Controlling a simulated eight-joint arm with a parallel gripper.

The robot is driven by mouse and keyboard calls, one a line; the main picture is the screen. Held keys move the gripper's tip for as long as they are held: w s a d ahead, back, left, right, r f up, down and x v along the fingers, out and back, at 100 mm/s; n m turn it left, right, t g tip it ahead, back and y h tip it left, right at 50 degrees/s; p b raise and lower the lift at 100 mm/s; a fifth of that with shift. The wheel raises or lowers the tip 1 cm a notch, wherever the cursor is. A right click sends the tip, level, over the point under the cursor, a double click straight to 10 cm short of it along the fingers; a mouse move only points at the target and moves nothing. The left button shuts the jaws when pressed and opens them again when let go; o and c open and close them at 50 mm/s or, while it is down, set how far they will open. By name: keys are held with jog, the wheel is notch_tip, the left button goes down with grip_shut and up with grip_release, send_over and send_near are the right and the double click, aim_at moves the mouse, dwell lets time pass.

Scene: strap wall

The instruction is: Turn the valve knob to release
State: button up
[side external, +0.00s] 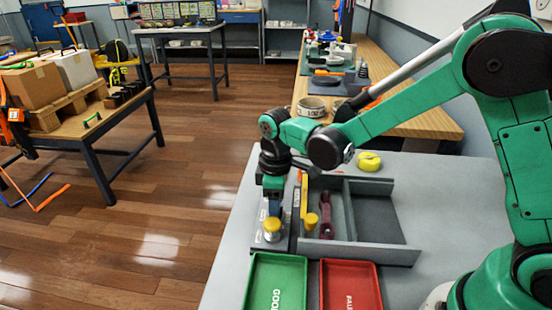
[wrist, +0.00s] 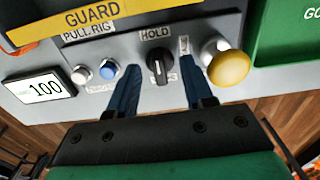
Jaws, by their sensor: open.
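The black valve knob (wrist: 159,66) sits on the grey control panel (wrist: 140,30) in the wrist view, below a HOLD label (wrist: 156,33). Its pale pointer line appears to face that label. Other small labels around the knob are partly covered or unreadable. My gripper (wrist: 161,70) is open, with one blue finger on each side of the knob; I cannot tell whether either touches it. In the side view my gripper (side external: 272,195) points down over the panel, and the knob cannot be made out there.
A yellow mushroom button (wrist: 228,66) stands close to the right finger. A white button (wrist: 81,75), a blue button (wrist: 108,69) and a display reading 100 (wrist: 42,87) lie left. Green (side external: 275,280) and red (side external: 350,288) trays and a grey divided frame (side external: 360,252) are nearby.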

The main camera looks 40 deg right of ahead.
grip_shut()
